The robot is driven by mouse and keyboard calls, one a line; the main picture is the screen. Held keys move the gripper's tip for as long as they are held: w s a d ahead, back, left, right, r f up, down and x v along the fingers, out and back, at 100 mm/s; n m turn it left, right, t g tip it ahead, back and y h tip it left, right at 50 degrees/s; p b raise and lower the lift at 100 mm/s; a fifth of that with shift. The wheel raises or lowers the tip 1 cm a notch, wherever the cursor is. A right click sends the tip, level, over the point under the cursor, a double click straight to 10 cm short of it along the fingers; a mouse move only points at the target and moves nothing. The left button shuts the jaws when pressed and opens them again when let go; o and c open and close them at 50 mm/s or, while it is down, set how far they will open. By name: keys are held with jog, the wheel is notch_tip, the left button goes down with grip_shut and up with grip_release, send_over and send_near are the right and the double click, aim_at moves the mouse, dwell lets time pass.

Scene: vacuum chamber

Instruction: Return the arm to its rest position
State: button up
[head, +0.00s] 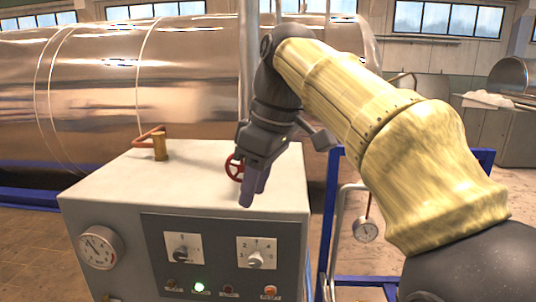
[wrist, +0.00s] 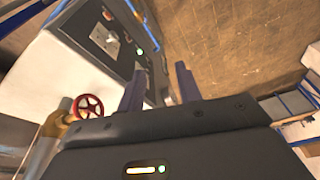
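My gripper (head: 253,186) hangs fingers-down over the right part of the grey control cabinet (head: 105,195) in the head view. In the wrist view its two purple-grey fingers (wrist: 160,88) stand apart with nothing between them. The arm, in a yellow cover, reaches in from the lower right and bends down at the wrist. A red handwheel (head: 234,168) is just behind and left of the fingers; in the wrist view it shows to the left of them (wrist: 88,107). I cannot tell whether the gripper touches the cabinet.
The cabinet front carries a panel (head: 220,256) with two knobs and a lit green lamp. A gauge (head: 100,247) is at its left, a brass valve with a red lever (head: 160,145) on top. A copper-coloured chamber (head: 190,75) lies behind. A blue frame (head: 335,215) stands right.

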jog(key=w+d+f+m+t+h+b, duration=0.1)
jog(key=w+d+f+m+b, duration=0.2)
jog(key=f, duration=0.8)
jog(key=w+d+f+m+b, duration=0.15)
jog(key=d+f+m, duration=0.3)
jog(key=f, duration=0.65)
jog(key=s+d+f+m+h+b, duration=0.1)
jog(key=s+d+f+m, duration=0.2)
jog(key=f, duration=0.8)
jog(key=s+d+f+m+b, duration=0.2)
jog(key=s+d+f, duration=0.5)
jog(key=f, duration=0.5)
jog(key=shift+s+m+t+h, duration=0.4)
jog(key=shift+s+m, duration=0.05)
jog(key=shift+m, duration=0.1)
jog(key=shift+w, duration=0.15)
jog(key=shift+s+a, duration=0.15)
jog(key=shift+s, duration=0.05)
jog(key=shift+w, duration=0.15)
